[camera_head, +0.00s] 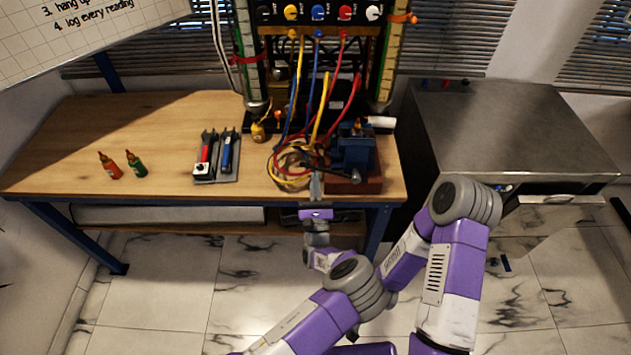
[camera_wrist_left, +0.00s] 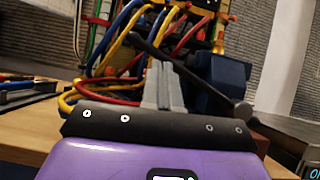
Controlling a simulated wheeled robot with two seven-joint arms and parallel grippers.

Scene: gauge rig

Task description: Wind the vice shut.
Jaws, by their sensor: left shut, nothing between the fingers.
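The blue vice (camera_head: 355,150) stands on a reddish-brown block (camera_head: 345,187) at the bench's front right; it also shows in the left wrist view (camera_wrist_left: 228,75). Its dark crank handle (camera_head: 343,174) slants across the front and ends in a round knob. In the left wrist view, the handle (camera_wrist_left: 205,84) passes close to my fingertips; I cannot tell whether they touch. My left gripper (camera_head: 316,180) is shut and empty, at the bench's front edge just left of the vice. It also shows in the left wrist view (camera_wrist_left: 162,80). The vice's jaw gap is unclear. My right gripper is not in view.
Coiled hoses (camera_head: 290,165) lie just left of the vice and run up to the gauge rig (camera_head: 318,40). A metal cabinet (camera_head: 510,125) is at right. The bench's left part is mostly clear.

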